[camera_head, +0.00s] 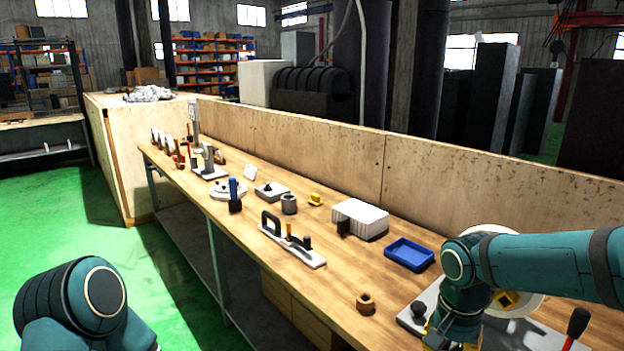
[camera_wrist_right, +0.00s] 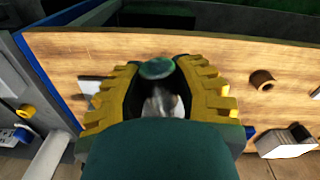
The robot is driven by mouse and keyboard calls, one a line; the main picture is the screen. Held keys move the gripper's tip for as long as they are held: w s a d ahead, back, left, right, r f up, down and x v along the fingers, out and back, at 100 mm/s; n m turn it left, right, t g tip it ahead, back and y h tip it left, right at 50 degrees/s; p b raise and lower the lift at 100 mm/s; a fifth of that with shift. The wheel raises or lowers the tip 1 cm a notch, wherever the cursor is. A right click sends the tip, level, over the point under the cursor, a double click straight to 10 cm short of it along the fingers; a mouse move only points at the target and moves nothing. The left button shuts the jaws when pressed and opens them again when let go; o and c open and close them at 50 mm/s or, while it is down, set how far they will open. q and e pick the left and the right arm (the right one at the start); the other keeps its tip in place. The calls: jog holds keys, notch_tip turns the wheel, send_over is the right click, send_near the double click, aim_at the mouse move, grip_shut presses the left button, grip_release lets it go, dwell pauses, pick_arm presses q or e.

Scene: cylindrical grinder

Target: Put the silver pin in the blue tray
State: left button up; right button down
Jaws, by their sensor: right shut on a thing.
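The blue tray (camera_head: 409,254) lies on the workbench, left of my right arm in the head view, and looks empty. My right gripper (camera_head: 440,340) is low at the bottom edge of the head view, mostly hidden by its own wrist. In the right wrist view its yellow fingers (camera_wrist_right: 157,85) close around a silvery piece with a dark greenish round end, the silver pin (camera_wrist_right: 162,104). The pin's lower part is hidden by the wrist. A bit of blue shows right of the fingers there. At lower left of the head view only my left arm's joint shows, without its gripper.
A grey plate with a black knob (camera_head: 418,308) lies near my right arm. A black-handled fixture (camera_head: 290,244) sits further left. A wooden backboard (camera_head: 440,175) lines the bench.

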jog(key=a+f+n, duration=0.2)
jog(key=f+n, duration=0.1)
jog(key=f, duration=0.6)
jog(key=a+f+n, duration=0.3)
jog(key=f+n, duration=0.1)
jog(key=f, duration=0.5)
jog(key=shift+s+a+n, duration=0.2)
jog(key=shift+a+n, duration=0.05)
jog(key=shift+n, duration=0.05)
